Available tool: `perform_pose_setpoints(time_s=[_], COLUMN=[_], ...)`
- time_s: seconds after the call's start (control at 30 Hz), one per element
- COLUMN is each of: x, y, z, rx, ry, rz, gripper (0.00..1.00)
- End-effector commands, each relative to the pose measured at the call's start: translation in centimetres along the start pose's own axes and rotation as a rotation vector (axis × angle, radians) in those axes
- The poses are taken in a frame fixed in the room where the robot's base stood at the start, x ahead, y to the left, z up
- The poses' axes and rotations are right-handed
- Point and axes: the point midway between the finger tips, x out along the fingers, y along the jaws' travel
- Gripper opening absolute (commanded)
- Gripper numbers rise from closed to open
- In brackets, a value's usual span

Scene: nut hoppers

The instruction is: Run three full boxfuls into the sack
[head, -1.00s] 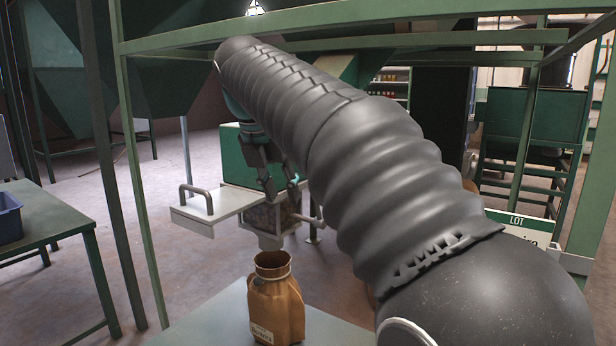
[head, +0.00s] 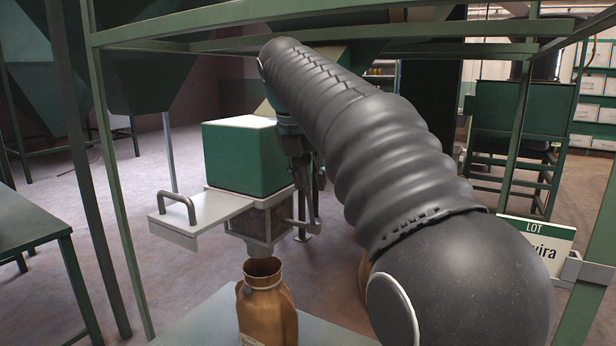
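The box (head: 268,222) has dim, clear-looking walls with something brown behind them; how full it is I cannot tell. It sits under a green hopper section (head: 247,160). A pale slide plate (head: 212,210) with a grey handle (head: 177,206) sticks out to the left. A spout (head: 258,250) below the box points down at the sack. The open-mouthed brown paper sack (head: 266,306) stands upright below it; its inside looks dark. My gripper (head: 312,212) hangs at the right of the box, near a small lever (head: 302,224). Contact and finger opening are unclear, partly hidden by my arm.
The sack stands on a grey-green table (head: 205,325). Green frame posts (head: 122,215) and beams surround the station. Another table (head: 28,228) is at left. A lot sign (head: 535,243) hangs at right. More hoppers stand behind.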

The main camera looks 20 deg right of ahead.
Motion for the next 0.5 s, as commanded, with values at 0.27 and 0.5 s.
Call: perform_pose_setpoints(time_s=[0.27, 0.5], x=[0.14, 0.14], y=[0.49, 0.45], z=[-0.36, -0.34], rx=[-0.009, -0.008], ry=[-0.001, -0.001], rz=[0.005, 0.004], gripper=[0.35, 0.00])
